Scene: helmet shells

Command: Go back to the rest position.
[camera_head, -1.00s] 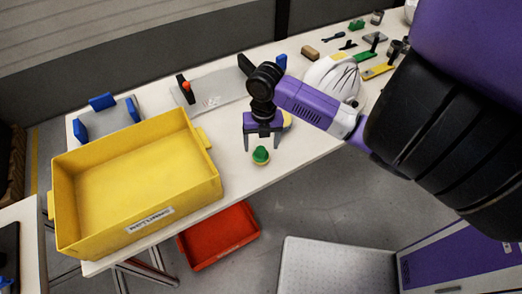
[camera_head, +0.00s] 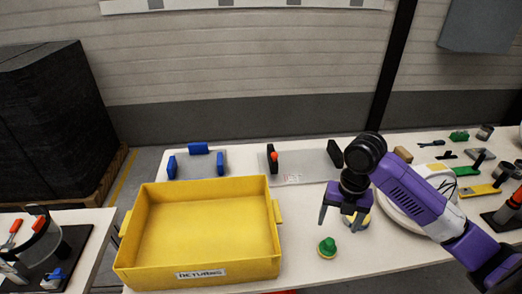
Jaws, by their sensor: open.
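My gripper (camera_head: 343,218) hangs above the white table (camera_head: 315,262), at the end of my purple and black arm. Its fingers are apart and point down, and nothing shows between them. A small round green and yellow object (camera_head: 327,247) stands on the table just below and to the left of the gripper, apart from it. A white helmet shell (camera_head: 402,208) lies to the right, partly hidden behind my arm. Something yellowish (camera_head: 358,222) shows behind the gripper, mostly hidden.
A large empty yellow bin (camera_head: 205,228) fills the table's left part. Behind it are a fixture with blue blocks (camera_head: 197,163) and a grey plate with black clamps (camera_head: 300,166). Several tools lie at the right. Another table (camera_head: 75,232) stands at far left.

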